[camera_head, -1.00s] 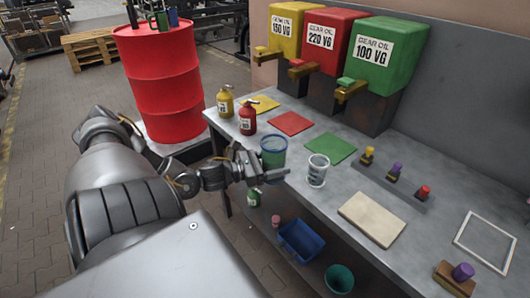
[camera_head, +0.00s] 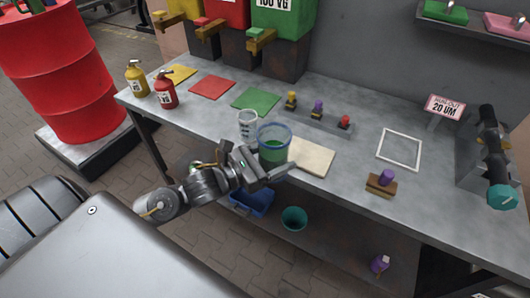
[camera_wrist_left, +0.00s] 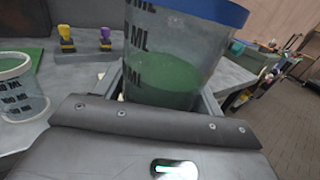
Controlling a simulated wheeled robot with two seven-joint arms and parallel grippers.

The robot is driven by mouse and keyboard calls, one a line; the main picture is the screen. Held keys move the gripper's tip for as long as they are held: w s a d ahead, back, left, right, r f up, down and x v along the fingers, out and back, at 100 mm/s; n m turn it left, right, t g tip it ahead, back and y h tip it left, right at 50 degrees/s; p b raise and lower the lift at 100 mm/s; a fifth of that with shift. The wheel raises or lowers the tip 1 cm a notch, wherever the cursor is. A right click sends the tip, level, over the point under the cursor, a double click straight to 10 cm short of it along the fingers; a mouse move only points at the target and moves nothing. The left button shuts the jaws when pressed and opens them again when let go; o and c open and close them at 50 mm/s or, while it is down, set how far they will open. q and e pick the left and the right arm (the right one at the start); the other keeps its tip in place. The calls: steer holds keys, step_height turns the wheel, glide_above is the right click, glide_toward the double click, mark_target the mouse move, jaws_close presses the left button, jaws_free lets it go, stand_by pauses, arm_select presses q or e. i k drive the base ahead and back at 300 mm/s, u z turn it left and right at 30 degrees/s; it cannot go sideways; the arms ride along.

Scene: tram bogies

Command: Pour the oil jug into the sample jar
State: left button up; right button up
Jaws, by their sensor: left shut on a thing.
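The oil jug (camera_head: 273,150) is a clear beaker with a blue rim and green liquid low inside. My left gripper (camera_head: 264,170) is shut on it near the table's front edge, and the jug looks nearly upright. In the left wrist view the jug (camera_wrist_left: 162,75) stands between the fingers, with ML marks on its wall. The sample jar (camera_head: 247,124), clear with a white rim and dark marks, stands on the table just left of and behind the jug. It also shows at the left of the wrist view (camera_wrist_left: 20,95). My right gripper is not in view.
A cream pad (camera_head: 312,157) lies right of the jug. A rack (camera_head: 326,124) with several coloured-knob stamps stands behind it. A red bottle (camera_head: 166,92) and a yellow bottle (camera_head: 137,80) stand far left. A white square frame (camera_head: 400,149) lies on the right.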

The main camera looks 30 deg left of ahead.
mark_target(247, 118)
steer(key=k, duration=1.2)
steer(key=u, duration=0.85)
steer(key=i, duration=1.5)
steer(key=z, duration=0.7)
